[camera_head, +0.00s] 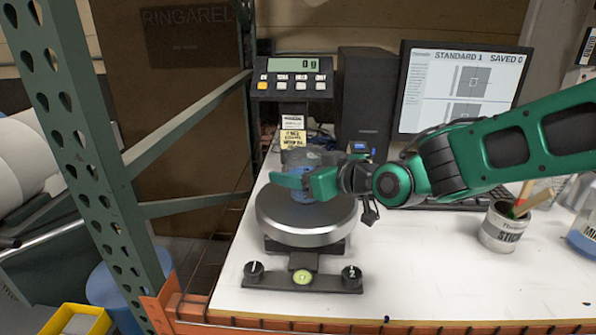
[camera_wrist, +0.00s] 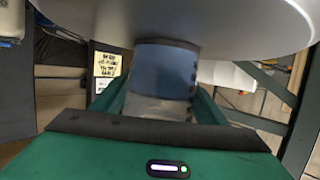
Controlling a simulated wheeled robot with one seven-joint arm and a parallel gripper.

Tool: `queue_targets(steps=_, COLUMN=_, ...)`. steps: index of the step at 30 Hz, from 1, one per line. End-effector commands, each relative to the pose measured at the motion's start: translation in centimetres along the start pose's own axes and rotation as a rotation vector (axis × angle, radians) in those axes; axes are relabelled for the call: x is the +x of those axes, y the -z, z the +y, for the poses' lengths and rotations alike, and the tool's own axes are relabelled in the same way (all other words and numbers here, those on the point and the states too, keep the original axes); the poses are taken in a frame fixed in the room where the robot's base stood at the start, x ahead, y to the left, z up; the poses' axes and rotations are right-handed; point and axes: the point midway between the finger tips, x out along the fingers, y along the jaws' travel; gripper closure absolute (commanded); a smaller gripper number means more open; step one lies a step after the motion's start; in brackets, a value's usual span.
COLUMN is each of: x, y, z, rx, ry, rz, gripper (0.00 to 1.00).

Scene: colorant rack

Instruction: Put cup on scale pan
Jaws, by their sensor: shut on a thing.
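The cup (camera_head: 300,158) is a clear vessel with blue in its lower part, upright over the round metal scale pan (camera_head: 305,228). My green gripper (camera_head: 298,181) is shut around the cup from the right in the head view, and its fingers hide part of the cup. In the wrist view the cup (camera_wrist: 163,72) stands between my fingers (camera_wrist: 160,103), with its blue end toward the pan (camera_wrist: 235,25). I cannot tell whether the cup's base touches the pan. The scale display (camera_head: 293,64) reads 0 g.
A monitor (camera_head: 462,88) and a black speaker (camera_head: 366,100) stand behind the scale. A container of sticks (camera_head: 502,228) stands to the right on the white table (camera_head: 440,275). A green rack post (camera_head: 85,140) rises at the left. The table's front right is clear.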

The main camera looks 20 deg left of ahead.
Motion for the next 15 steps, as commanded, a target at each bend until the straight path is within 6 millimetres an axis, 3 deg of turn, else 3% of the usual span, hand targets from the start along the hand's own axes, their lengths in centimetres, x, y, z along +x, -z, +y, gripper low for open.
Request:
queue_targets(steps=10, x=0.03, y=-0.23, z=0.1, rx=0.0, ry=-0.001, rz=0.001, gripper=0.67)
queue_targets(steps=11, x=0.02, y=-0.23, z=0.1, rx=0.0, ry=-0.001, rz=0.0, gripper=0.26)
queue_targets(steps=12, x=0.01, y=-0.22, z=0.1, rx=0.0, ry=-0.001, rz=0.0, gripper=0.17)
queue_targets(steps=15, x=0.0, y=-0.21, z=0.11, rx=0.0, ry=-0.002, rz=0.0, gripper=0.15)
